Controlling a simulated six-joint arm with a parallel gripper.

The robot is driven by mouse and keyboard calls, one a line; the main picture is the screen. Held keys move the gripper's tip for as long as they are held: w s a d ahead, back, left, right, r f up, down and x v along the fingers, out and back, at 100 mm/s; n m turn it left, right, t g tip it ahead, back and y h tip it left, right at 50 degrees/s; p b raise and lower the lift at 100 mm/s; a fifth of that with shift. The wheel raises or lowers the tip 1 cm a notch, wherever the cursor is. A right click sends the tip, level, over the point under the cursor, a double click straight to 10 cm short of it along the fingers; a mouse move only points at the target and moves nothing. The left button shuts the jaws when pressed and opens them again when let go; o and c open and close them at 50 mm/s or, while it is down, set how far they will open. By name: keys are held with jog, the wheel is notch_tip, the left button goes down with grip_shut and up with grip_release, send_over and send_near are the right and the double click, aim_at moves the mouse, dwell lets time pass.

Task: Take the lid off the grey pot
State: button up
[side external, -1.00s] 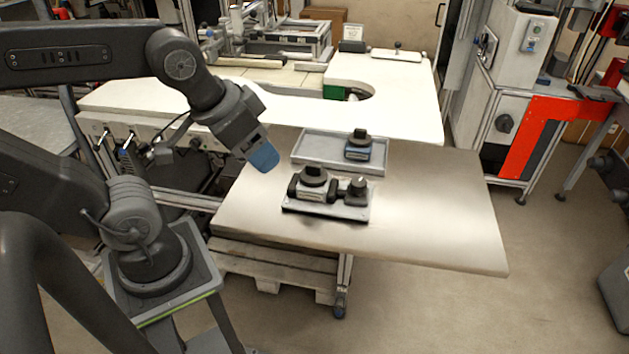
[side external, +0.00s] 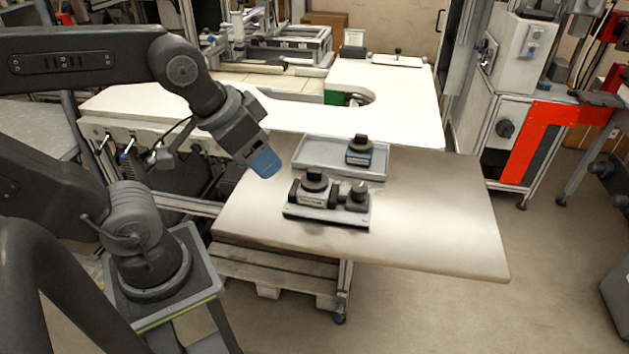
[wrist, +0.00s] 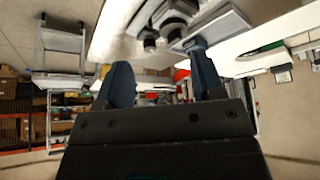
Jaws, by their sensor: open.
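I cannot make out a clear grey pot with a lid. A low grey fixture (side external: 327,215) on the metal table carries a grey-and-black body with a round black cap (side external: 314,179) and a smaller dark knob (side external: 358,190) to its right. A blue-and-black piece (side external: 360,151) with a dark round top stands in the grey tray (side external: 318,156) behind. My gripper (side external: 266,164) hangs up and left of the fixture, apart from everything. In the wrist view my gripper (wrist: 162,78) is open with nothing between its blue fingers. The fixture's dark parts show at the top there, partly cut off.
The metal table (side external: 435,220) is clear at its right and front. A white worktop (side external: 400,110) with a curved cutout lies behind it. An orange-red panel (side external: 524,143) and a machine cabinet stand at the right, off the table.

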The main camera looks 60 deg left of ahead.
jog(key=w+n, duration=0.1)
jog(key=n+g+y, duration=0.2)
jog(key=n+y, duration=0.1)
jog(key=n, duration=0.5)
send_near(314, 171)
jog(key=f, duration=0.2)
jog(key=w+a+f, duration=0.1)
jog(key=shift+f+g, duration=0.25)
jog(key=shift+g, duration=0.05)
jog(key=shift+w+x, duration=0.15)
jog(key=shift+x, duration=1.3)
jog(key=shift+w+x, duration=0.15)
jog(key=shift+x, duration=1.25)
jog(key=shift+c, duration=0.3)
jog(key=c, duration=0.6)
